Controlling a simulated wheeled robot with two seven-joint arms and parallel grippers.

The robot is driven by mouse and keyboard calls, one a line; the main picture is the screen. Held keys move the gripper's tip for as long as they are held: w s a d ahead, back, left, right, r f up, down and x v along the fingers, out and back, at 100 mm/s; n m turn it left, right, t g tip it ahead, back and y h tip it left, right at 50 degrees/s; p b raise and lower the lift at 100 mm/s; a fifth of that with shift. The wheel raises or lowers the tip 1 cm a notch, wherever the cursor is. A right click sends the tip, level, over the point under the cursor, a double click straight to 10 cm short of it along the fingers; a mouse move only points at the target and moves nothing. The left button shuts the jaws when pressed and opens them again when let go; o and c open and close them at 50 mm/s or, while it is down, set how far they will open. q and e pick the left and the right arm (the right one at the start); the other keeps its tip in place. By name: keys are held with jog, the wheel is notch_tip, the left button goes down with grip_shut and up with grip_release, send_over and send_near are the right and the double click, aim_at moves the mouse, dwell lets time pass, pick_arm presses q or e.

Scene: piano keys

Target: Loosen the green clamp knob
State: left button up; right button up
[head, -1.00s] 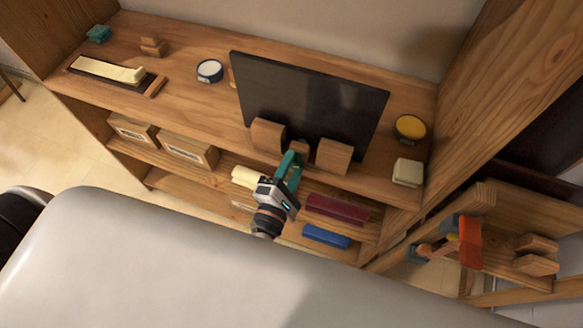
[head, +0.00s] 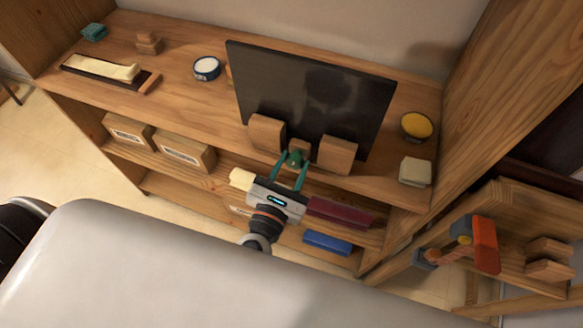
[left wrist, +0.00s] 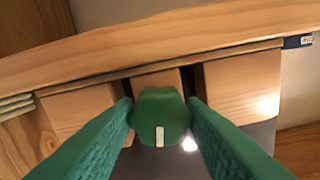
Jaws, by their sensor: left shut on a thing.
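The green clamp knob (head: 295,158) sits at the front edge of the shelf top, between two wooden blocks. It also shows in the left wrist view (left wrist: 160,112), with a white mark on its face. My left gripper (head: 293,163) has its green fingers (left wrist: 160,118) on either side of the knob and is shut on it. A dark upright panel (head: 310,100) stands behind the knob, with the left wooden block (head: 266,133) and right wooden block (head: 337,154) at its lower edge. My right gripper is not in view.
On the shelf top are a yellow-filled bowl (head: 417,126), a pale block stack (head: 415,172), a white round tin (head: 206,68) and a tray (head: 105,74). Lower shelves hold boxes (head: 185,152) and a maroon book (head: 340,213). An orange clamp (head: 485,245) is at right.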

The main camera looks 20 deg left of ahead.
pick_arm(q)
jog(key=shift+f+n+b, duration=0.1)
jog(key=shift+n+b, duration=0.3)
jog(key=shift+n, duration=0.7)
jog(key=o, duration=1)
jog(key=shift+s, duration=0.1)
